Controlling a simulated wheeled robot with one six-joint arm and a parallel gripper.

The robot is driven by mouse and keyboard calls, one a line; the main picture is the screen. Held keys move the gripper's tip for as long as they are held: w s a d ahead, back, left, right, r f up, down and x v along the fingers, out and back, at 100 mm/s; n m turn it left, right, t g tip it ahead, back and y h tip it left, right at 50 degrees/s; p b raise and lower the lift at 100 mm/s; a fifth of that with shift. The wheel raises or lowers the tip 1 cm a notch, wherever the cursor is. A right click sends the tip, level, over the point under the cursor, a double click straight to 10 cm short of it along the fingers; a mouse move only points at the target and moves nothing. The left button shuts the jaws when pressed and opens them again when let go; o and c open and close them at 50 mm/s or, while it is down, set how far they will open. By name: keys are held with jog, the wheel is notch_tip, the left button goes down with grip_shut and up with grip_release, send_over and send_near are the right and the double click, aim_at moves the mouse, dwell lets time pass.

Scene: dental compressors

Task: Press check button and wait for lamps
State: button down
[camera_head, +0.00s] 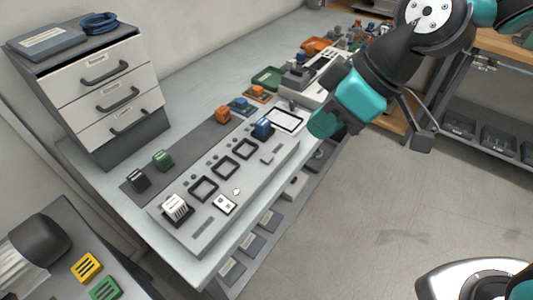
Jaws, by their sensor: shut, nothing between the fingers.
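The grey test panel (203,228) lies along the bench's front edge, with several square black frames (204,189) in a row. A white block (176,207) sits at its near end and a blue block (263,128) toward its far end. A small white square with a dark mark (225,204) is on the panel; I cannot tell whether it is the check button. Small dark dots (187,183) beside the frames may be lamps; none looks clearly lit. My gripper (346,128) is shut and empty, right of the panel's far end and apart from it, largely hidden by my teal wrist.
Green (163,158), black (138,180) and orange (223,114) blocks stand on a dark strip behind the panel. A drawer cabinet (105,90) stands at the back left.

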jog(key=w+a+f+n+t+y, duration=0.1)
jog(key=w+a+f+n, duration=0.35)
jog(key=w, duration=0.25)
jog(key=n+t+y+p, duration=0.1)
jog(key=n+t, duration=0.1)
jog(key=n, duration=0.3)
send_over(266, 159)
jog(key=shift+m, duration=0.25)
notch_tip(266, 159, down, 5)
jog(key=shift+f, duration=0.1)
notch_tip(266, 159, down, 8)
jog(key=b, duration=0.4)
jog(key=shift+b, duration=0.3)
jog(key=shift+f+b, duration=0.35)
jog(key=shift+b, duration=0.15)
jog(key=shift+f, duration=0.1)
jog(key=shift+f+b, duration=0.35)
jog(key=shift+b, duration=0.3)
